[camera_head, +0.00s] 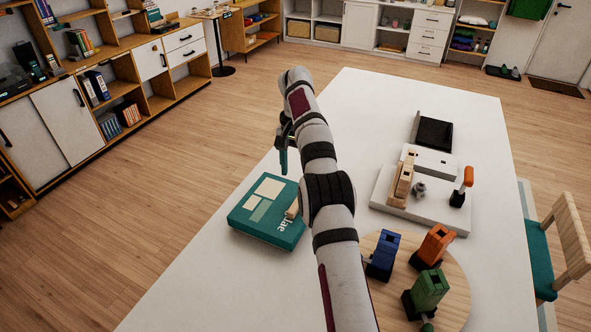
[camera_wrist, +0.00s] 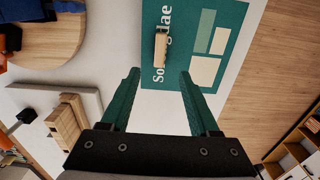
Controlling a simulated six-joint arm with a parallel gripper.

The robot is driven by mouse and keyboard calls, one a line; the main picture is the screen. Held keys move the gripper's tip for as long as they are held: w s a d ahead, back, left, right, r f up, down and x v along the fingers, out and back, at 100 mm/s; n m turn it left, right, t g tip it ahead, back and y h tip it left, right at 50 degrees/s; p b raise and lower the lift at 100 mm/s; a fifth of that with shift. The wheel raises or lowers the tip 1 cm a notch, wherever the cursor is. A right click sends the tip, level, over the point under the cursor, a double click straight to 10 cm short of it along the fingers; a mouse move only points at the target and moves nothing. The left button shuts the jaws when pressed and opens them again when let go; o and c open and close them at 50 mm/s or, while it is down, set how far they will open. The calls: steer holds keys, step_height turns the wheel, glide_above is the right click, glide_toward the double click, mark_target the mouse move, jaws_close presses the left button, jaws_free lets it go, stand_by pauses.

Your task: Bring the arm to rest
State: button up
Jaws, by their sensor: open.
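My gripper (camera_head: 284,160) is in the air above the left side of the white table (camera_head: 345,105), pointing down. In the wrist view its two teal fingers (camera_wrist: 160,82) are spread apart with nothing between them. A teal box or book (camera_head: 262,226) with white lettering lies below on the table; it also shows in the wrist view (camera_wrist: 178,72). A small wooden block (camera_wrist: 161,47) rests on it, apart from the fingertips. In the head view my arm partly hides this block (camera_head: 293,210).
A black tray (camera_head: 434,133) lies farther back. The table's far end is clear.

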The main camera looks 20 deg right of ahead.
stand_by(0.4)
steer(key=s+a+r+n, duration=0.1)
steer(key=s+a+r, duration=0.45)
steer(key=s, duration=0.25)
steer(key=s+a+r+n, duration=0.1)
steer(key=s+a+r, duration=0.4)
steer(key=s, duration=0.4)
steer(key=s+a+f+y, duration=0.1)
steer(key=s+a+f, duration=0.1)
steer(key=s, duration=1)
steer(key=s+a+f+n, duration=0.1)
steer(key=s+f, duration=0.3)
steer(key=s, duration=0.9)
steer(key=shift+a+f+n+y, duration=0.3)
steer(key=shift+a+f+y, duration=0.1)
steer(key=shift+a, duration=0.25)
